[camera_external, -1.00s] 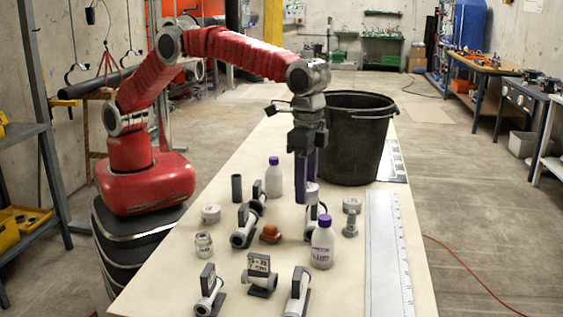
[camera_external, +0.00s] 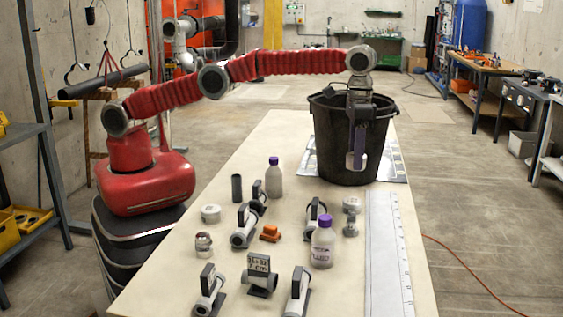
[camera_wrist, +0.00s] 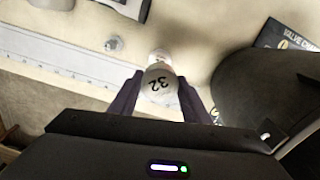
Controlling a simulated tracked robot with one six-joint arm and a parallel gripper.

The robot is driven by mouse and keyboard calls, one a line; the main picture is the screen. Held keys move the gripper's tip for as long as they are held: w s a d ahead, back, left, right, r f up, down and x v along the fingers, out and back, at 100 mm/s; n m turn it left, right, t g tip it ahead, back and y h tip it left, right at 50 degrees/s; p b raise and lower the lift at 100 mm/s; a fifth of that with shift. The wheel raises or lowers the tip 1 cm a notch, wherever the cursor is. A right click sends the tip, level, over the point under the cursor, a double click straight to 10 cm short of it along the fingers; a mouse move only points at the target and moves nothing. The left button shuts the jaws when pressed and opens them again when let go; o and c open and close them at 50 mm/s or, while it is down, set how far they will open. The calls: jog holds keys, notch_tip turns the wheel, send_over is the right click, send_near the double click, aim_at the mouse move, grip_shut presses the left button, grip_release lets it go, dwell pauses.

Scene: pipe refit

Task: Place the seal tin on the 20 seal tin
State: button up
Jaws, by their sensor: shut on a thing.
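My gripper (camera_external: 357,160) is shut on a white seal tin (camera_external: 350,160), held well above the table in front of the black bucket. In the wrist view the held tin (camera_wrist: 160,85) sits between the two dark fingers and shows "32" upside down. A pale round thing (camera_wrist: 158,57) shows just past it, partly hidden. In the external view a white tin (camera_external: 351,204) stands on the table below my gripper, and another white tin (camera_external: 211,213) stands at the left. I cannot read a number on either, so I cannot tell which is the 20 seal tin.
A black bucket (camera_external: 335,115) stands behind my gripper. A long ruler (camera_external: 388,250) lies along the right.

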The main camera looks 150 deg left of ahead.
dwell(0.3)
send_over(352, 200)
jog(key=shift+f, duration=3.15)
jog(key=shift+f, duration=1.85)
jog(key=shift+f, duration=0.1)
jog(key=o, duration=1)
jog(key=shift+o, duration=0.2)
jog(key=shift+r, duration=3.85)
